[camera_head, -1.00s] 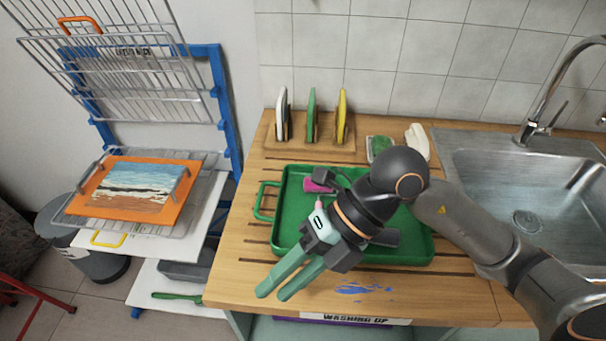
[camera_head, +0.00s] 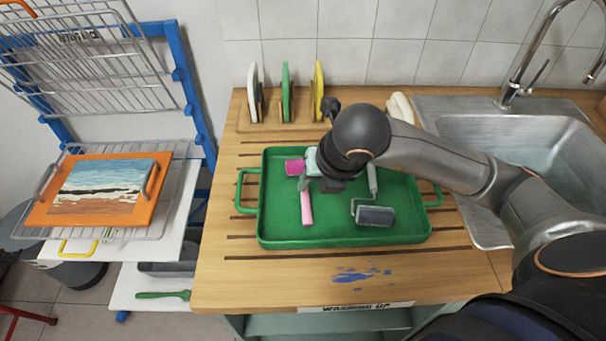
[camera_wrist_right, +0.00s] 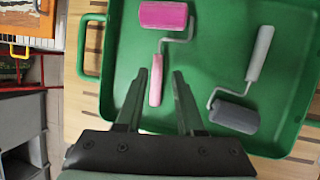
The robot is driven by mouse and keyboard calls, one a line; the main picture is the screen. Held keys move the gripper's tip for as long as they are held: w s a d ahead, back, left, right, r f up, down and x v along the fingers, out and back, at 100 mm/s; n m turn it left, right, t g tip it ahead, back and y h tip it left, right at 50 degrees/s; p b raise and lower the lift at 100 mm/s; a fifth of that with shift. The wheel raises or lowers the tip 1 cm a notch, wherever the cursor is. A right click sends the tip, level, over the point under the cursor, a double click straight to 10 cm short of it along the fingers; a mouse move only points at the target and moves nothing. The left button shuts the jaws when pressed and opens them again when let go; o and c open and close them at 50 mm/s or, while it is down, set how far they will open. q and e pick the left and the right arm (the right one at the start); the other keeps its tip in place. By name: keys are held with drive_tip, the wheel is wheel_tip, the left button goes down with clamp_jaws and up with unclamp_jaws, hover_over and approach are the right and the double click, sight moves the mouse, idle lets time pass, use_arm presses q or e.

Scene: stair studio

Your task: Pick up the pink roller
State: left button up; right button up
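The pink roller (camera_head: 307,208) lies in the green tray (camera_head: 265,210), with its magenta head at the back left and its light pink handle toward the front. It also shows in the right wrist view (camera_wrist_right: 163,15). My right gripper (camera_head: 307,177) points down over the roller and hides part of its frame in the head view. In the right wrist view the gripper (camera_wrist_right: 160,74) is open, with the pink handle showing between its fingers. Whether the fingers touch the handle cannot be told. My left gripper is not in view.
A grey roller (camera_head: 375,215) lies in the right of the tray. Behind the tray, white, green and yellow boards (camera_head: 286,92) stand in a wooden rack. A sink (camera_head: 480,150) is at right. A drying rack holding a painting (camera_head: 105,185) stands at left. Blue paint marks the counter's front.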

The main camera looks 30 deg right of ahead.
sight(306, 192)
drive_tip(key=x, duration=0.4)
drive_tip(key=shift+w+a+f, duration=0.15)
drive_tip(key=shift+a+f, duration=0.05)
drive_tip(key=shift+f, duration=0.2)
clamp_jaws()
